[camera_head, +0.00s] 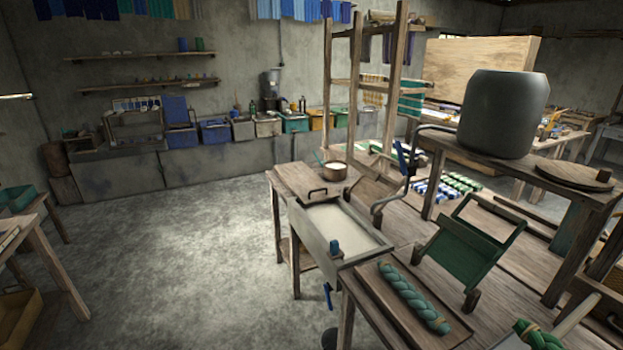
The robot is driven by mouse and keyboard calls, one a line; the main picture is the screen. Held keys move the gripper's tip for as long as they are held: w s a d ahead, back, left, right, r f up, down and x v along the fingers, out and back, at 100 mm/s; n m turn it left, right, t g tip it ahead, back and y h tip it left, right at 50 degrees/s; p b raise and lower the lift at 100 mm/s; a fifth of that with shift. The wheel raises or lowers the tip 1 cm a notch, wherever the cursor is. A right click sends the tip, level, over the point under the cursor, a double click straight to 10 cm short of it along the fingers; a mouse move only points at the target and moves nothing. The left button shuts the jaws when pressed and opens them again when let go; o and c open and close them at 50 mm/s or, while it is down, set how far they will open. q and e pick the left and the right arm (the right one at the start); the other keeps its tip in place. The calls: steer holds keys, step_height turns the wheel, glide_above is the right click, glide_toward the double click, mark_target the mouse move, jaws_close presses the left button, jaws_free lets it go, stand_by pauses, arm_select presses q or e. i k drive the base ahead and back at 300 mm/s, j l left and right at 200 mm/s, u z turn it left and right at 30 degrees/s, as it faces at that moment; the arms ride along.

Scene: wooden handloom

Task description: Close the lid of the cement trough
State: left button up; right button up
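A grey open trough (325,257) with a pale, flat inside stands at the end of the wooden bench in the middle. I cannot tell whether this frame is a lid. Neither of my grippers is in view.
Several coloured bins (293,122) line the back wall. A green twisted skein (413,298) lies on a board to the right of the trough. A green-panelled rack (463,250) and a dark barrel (503,113) stand at right. Open floor (200,255) lies at left centre.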

mark_target(310, 188)
steer(key=i+j+z, duration=0.2)
steer(key=i+j, duration=1.2)
steer(key=j, duration=0.05)
